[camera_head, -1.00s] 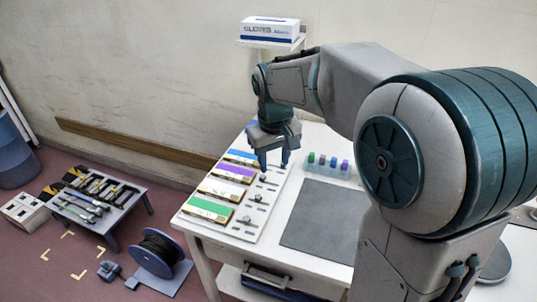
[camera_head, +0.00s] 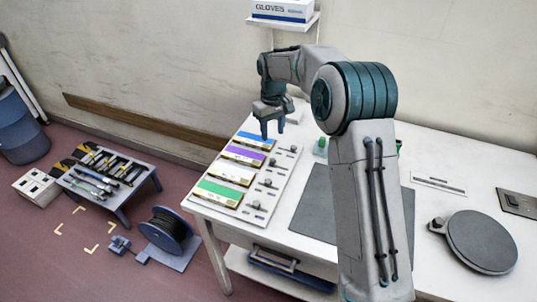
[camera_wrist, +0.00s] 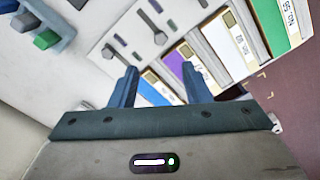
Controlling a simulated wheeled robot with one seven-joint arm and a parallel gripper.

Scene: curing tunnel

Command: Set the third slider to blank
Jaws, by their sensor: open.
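The slider board (camera_head: 228,214) lies on the white table, with blue (camera_head: 256,141), purple (camera_head: 243,155), white (camera_head: 232,173) and green (camera_head: 217,192) label blocks along its left side. Small grey slider knobs, such as the one beside the white label (camera_head: 268,183), stand in slots right of the labels. My gripper (camera_head: 272,132) is open and empty, above the board's far, blue end. In the wrist view my fingers (camera_wrist: 160,74) point toward the board, apart from the knob (camera_wrist: 160,38) ahead. I cannot read which setting each slider has.
A dark grey mat (camera_head: 312,205) lies right of the board. A green block (camera_head: 321,144) shows beside my arm, which hides its neighbours; several blocks show in the wrist view (camera_wrist: 46,38). A round grey disc (camera_head: 482,241) is at right. A glove box (camera_head: 283,10) sits on the wall shelf.

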